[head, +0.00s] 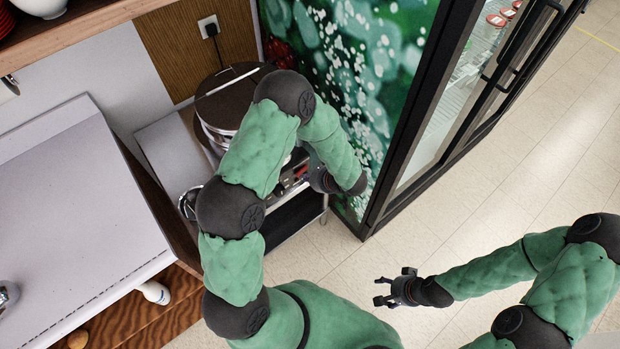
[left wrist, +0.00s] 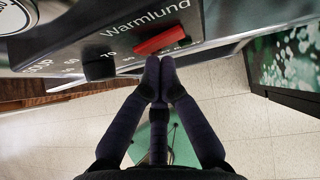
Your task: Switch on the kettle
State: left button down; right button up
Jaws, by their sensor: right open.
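The kettle (head: 228,92) is a large round urn with a dark brown lid in the head view, partly hidden behind my left arm. Its dark front panel (left wrist: 113,48) is close in the left wrist view, marked "Warmlund", with a black dial slider and numbers. A red switch (left wrist: 160,41) sticks out from the panel. My left gripper (left wrist: 158,64) is shut and empty, its fingertips just below the red switch; I cannot tell whether they touch it. In the head view its fingers are mostly hidden. My right gripper (head: 392,287) is open and empty above the floor, away from the kettle.
A glass-door fridge (head: 440,120) with a green printed side stands right of the kettle. A grey-white counter (head: 65,215) lies at the left. A wall socket (head: 209,27) with a black plug is behind. The tiled floor at the right is clear.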

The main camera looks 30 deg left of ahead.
pick_arm(q)
jog(key=shift+a+m+t+b, duration=0.4)
jog(key=shift+m+b, duration=0.1)
jog(key=shift+b, duration=0.05)
jog(key=shift+w+d, duration=0.1)
jog(key=shift+w, duration=0.1)
jog(key=shift+w+d, duration=0.25)
jog(key=shift+w, duration=0.25)
